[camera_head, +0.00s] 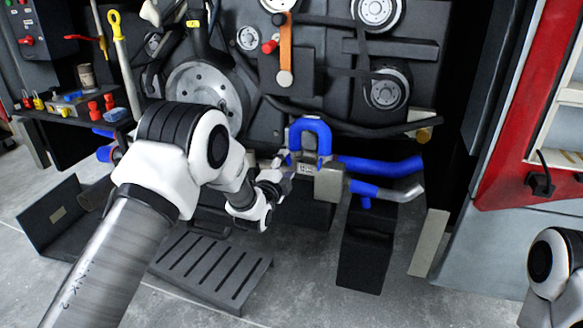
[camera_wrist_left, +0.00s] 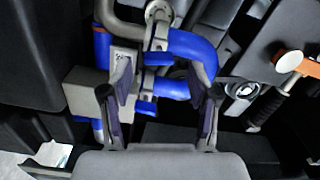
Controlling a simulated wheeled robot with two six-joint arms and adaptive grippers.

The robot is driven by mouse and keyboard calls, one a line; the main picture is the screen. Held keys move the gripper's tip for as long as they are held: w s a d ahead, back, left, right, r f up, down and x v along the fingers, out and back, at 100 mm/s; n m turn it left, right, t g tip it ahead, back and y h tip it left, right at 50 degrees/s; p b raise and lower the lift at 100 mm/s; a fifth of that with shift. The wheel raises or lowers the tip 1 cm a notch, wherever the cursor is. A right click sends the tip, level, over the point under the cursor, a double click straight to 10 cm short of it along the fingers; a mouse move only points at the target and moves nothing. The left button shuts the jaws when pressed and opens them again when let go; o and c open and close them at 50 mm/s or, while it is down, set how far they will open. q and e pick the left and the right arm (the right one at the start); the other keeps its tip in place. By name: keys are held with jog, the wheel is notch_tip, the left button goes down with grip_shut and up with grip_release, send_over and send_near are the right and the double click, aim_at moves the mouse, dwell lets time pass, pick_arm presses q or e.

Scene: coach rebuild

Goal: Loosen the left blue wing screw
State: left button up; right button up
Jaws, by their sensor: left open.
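A grey metal block (camera_head: 328,182) carries an arched blue hose (camera_head: 311,128) and a blue hose (camera_head: 380,166) running right. My left gripper (camera_head: 279,177) is at the block's left side, partly hidden by its own wrist. In the left wrist view my left gripper (camera_wrist_left: 160,78) is open, its two fingers on either side of blue hose and pipe parts. A small blue piece (camera_wrist_left: 146,107) shows between the fingers, perhaps the left wing screw; I cannot tell whether a finger touches it. My right gripper is out of view.
A dark engine face with pulleys (camera_head: 386,90) and black belts stands behind. A slotted dark step (camera_head: 210,268) lies below my left arm. A shelf with tools and red items (camera_head: 93,108) is at the left. A red and grey panel (camera_head: 510,120) stands at the right.

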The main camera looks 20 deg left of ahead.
aim_at(289, 165)
pick_arm(q)
jog(key=w, duration=0.4)
jog(key=shift+f+b, duration=0.15)
jog(key=shift+b, duration=0.15)
jog(key=shift+a, duration=0.1)
jog(key=shift+c, duration=0.3)
grip_shut()
